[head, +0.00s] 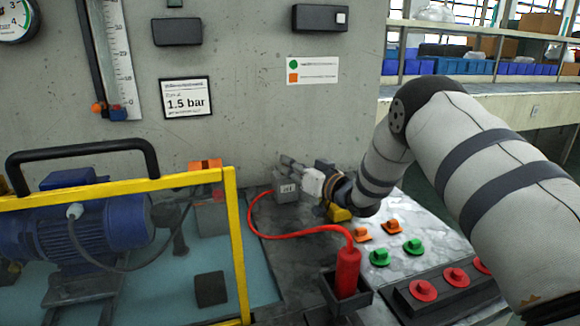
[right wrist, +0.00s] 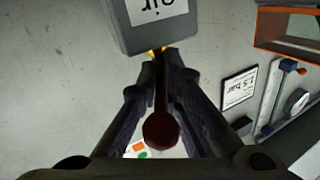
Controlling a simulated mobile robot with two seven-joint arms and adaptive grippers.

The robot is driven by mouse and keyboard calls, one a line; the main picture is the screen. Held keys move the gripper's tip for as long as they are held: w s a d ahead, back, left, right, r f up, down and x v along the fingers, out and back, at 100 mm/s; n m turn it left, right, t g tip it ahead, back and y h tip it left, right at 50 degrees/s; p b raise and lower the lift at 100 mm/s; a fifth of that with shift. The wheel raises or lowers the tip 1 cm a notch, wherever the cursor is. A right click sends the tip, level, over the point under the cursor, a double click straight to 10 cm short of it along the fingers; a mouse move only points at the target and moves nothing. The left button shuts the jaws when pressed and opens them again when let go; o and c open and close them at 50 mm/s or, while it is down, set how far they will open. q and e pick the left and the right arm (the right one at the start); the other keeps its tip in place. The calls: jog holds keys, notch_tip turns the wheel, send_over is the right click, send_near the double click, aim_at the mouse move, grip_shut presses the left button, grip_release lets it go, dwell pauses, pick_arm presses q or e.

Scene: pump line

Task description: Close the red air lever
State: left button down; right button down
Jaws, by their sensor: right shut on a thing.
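The red air lever (right wrist: 162,132) is a dark red rod with a round knob, seen in the right wrist view. It runs from the grey box with the upside-down "air" label (right wrist: 155,22). My right gripper (right wrist: 162,65) has its fingers on both sides of the lever's rod, close to the box, and is shut on it. In the head view the right gripper (head: 290,163) is by the wall, just above the small grey labelled box (head: 286,188). The lever itself is hidden there. My left gripper is in neither view.
A red handle (head: 347,272) with a red cord stands in a black holder beside my right arm. Orange, green and red knobs (head: 379,257) sit at the right. A yellow guard frame (head: 240,250) surrounds the blue pump motor (head: 90,222) at the left.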

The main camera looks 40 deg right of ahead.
jog(key=c, duration=1.7)
grip_release()
jog(key=shift+w+a, duration=0.1)
jog(key=s, duration=0.8)
jog(key=s+d, duration=0.1)
jog(key=s, duration=0.3)
jog(key=shift+d, duration=0.1)
